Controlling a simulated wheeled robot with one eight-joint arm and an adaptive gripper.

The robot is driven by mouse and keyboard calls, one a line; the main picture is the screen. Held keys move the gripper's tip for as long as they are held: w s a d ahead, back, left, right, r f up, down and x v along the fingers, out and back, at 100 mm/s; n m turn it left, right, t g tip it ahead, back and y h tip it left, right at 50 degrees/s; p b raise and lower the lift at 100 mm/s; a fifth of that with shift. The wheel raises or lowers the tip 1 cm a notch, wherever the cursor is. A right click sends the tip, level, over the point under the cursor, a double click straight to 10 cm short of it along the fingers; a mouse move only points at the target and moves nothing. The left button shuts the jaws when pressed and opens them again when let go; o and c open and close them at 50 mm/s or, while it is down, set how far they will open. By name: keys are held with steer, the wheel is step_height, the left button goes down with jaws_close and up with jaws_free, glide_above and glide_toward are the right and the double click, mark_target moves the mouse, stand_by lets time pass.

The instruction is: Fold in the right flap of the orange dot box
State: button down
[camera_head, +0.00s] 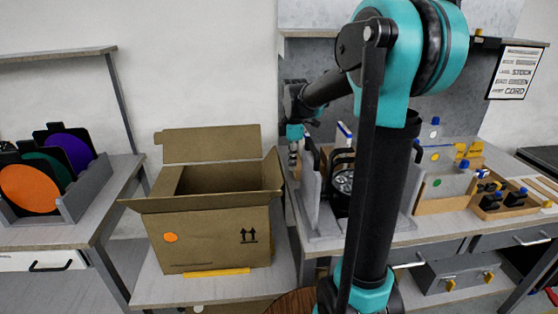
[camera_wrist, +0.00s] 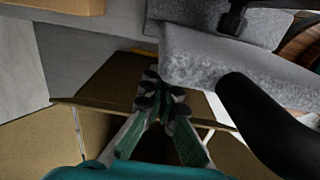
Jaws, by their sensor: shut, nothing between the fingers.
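The orange dot box (camera_head: 205,240) is a brown cardboard carton with an orange dot (camera_head: 170,238) on its front face, standing open at the top in the head view. Its back flap (camera_head: 211,145) stands up. Its right flap (camera_head: 272,171) is raised along the right side of the opening. My gripper (camera_head: 293,156) points down just to the right of this flap; I cannot tell whether they touch. In the wrist view my gripper's fingers (camera_wrist: 162,92) are together and empty, over brown cardboard (camera_wrist: 105,82). The box's inside bottom is hidden.
A grey rack with coloured discs (camera_head: 30,188) stands on the left table. A grey holder (camera_head: 312,195) stands close to the right of the box. The right bench carries wooden trays (camera_head: 440,192) with small parts. A yellow strip (camera_head: 216,272) lies at the box's front base.

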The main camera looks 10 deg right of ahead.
mark_target(277, 164)
steer(key=shift+a, duration=0.1)
steer(key=shift+a, duration=4.15)
steer(key=shift+d+r, duration=1.55)
step_height(277, 164, up, 9)
